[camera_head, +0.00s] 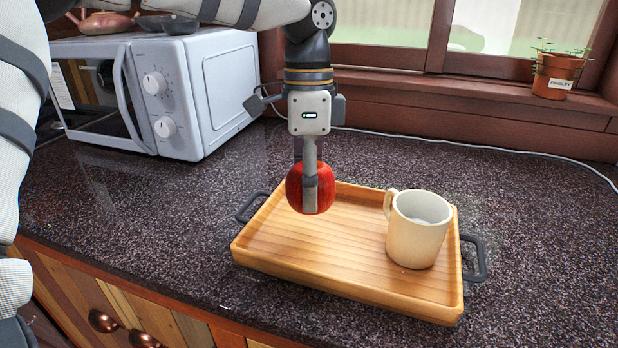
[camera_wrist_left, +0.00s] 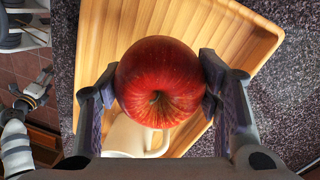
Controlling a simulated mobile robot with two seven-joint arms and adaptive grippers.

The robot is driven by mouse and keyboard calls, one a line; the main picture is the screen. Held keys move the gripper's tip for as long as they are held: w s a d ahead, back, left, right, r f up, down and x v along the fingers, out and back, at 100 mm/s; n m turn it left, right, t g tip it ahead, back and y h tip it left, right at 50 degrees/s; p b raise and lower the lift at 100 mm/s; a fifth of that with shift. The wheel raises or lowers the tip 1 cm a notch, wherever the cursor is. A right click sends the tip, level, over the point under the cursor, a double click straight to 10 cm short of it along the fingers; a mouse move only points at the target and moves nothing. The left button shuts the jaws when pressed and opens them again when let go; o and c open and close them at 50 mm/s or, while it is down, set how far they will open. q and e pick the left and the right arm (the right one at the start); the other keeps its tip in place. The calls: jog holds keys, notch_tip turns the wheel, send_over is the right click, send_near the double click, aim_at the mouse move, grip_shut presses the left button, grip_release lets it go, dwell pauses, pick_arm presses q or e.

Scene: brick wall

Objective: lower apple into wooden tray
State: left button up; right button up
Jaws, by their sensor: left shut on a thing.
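A red apple (camera_head: 296,188) is held in my left gripper (camera_head: 310,190), over the left back part of the wooden tray (camera_head: 300,255). In the left wrist view the apple (camera_wrist_left: 160,82) sits between both fingers of the gripper (camera_wrist_left: 155,90), and the tray (camera_wrist_left: 225,30) shows behind it. The exact gap between the apple and the tray floor cannot be told. The tray has dark handles at its left and right ends and stands on the counter. My right gripper is not in view.
A cream mug (camera_head: 418,232) stands upright in the right part of the tray. A white microwave (camera_head: 160,90) stands at the back left. A potted parsley plant (camera_head: 557,75) is on the windowsill. A white cable (camera_head: 480,147) runs along the back. The counter (camera_head: 545,220) is clear at right.

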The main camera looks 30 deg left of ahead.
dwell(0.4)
pick_arm(q)
jog(key=o, duration=1.4)
jog(key=shift+c, duration=0.2)
